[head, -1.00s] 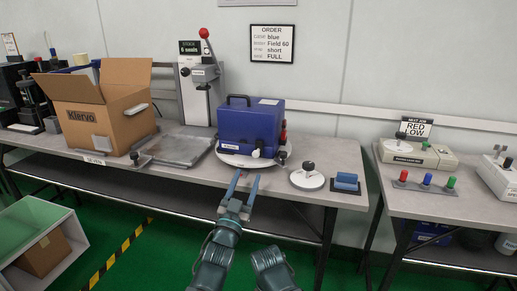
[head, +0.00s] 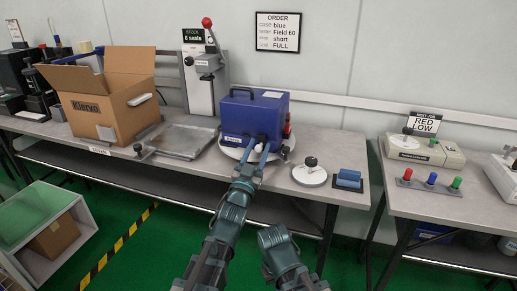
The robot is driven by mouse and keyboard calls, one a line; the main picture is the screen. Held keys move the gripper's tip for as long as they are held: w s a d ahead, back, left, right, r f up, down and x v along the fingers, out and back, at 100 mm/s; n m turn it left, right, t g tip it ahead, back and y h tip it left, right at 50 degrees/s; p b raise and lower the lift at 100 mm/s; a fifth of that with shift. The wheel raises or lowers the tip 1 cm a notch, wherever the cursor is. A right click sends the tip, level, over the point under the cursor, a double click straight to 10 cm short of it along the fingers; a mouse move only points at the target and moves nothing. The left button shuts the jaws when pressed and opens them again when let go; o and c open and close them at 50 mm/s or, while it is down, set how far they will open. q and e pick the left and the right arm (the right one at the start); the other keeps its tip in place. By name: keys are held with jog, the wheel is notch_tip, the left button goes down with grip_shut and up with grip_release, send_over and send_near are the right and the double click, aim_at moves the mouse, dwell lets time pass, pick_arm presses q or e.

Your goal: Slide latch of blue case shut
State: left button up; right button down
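The blue case (head: 252,113) stands on a white round turntable (head: 228,153) on the bench, with a dark handle on top and a red knob (head: 287,130) on its right side. My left gripper (head: 257,146) reaches the lower front of the case, its two blue fingers apart and their tips at or very near the front face. The fingers cover the spot of the white front knob, so I cannot see the latch or whether they touch it. My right arm shows at the bottom centre, but its fingers are not visible.
An open cardboard box (head: 112,104) and a metal tray (head: 183,141) lie left of the case. A lever press (head: 206,75) stands behind. A round white base with a black knob (head: 310,174) and a blue block (head: 348,178) sit to the right.

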pick_arm(q)
grip_shut()
dwell(1.2)
